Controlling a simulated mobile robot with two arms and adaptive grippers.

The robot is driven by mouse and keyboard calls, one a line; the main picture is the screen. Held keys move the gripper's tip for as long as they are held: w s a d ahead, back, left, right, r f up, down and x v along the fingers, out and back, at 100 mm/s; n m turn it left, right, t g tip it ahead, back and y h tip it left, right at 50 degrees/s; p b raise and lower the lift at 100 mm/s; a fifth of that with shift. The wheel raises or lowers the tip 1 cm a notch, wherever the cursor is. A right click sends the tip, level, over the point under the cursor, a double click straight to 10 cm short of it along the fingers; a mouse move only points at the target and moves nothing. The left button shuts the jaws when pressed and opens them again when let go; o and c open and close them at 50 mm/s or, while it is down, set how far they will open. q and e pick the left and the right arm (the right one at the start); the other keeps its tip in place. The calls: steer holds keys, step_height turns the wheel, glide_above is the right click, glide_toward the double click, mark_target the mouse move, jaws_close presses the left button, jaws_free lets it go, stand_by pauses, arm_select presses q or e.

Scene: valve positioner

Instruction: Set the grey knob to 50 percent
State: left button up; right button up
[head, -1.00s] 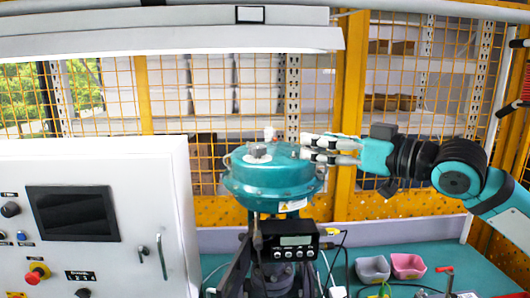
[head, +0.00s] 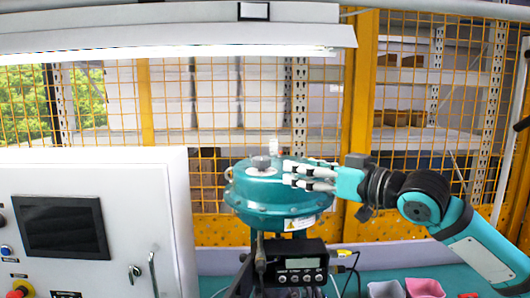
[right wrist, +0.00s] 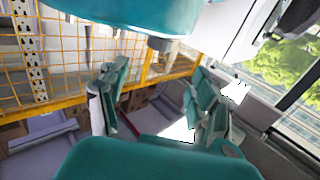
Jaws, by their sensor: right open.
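A short grey knob (head: 262,162) stands on top of the round teal valve actuator (head: 275,200) in the middle of the head view. A small pale upright piece (head: 273,147) shows just behind it. My right gripper (head: 291,174) comes in from the right, its fingers pointing left towards the knob. The fingers overlap the actuator's upper right side in the picture; I cannot tell if they touch it. In the right wrist view my gripper (right wrist: 157,100) is open with nothing between its fingers, and the teal actuator (right wrist: 120,12) fills the top. My left gripper is not seen.
A black positioner box (head: 298,263) with a display and buttons sits below the actuator. A white control cabinet (head: 165,200) stands at the left. Grey and pink bins (head: 425,287) are at the lower right. A yellow post (head: 360,110) and mesh fence stand behind.

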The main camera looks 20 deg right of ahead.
mark_target(269, 161)
steer(key=p+x, duration=0.3)
steer(key=x, duration=0.7)
steer(key=shift+w, duration=0.2)
steer(key=shift+w+a+f+p, duration=0.15)
steer(key=shift+w+a+p, duration=0.15)
steer(key=shift+w, duration=0.35)
steer(key=shift+d, duration=0.1)
steer(key=shift+c, duration=0.5)
steer(key=c, duration=1.1)
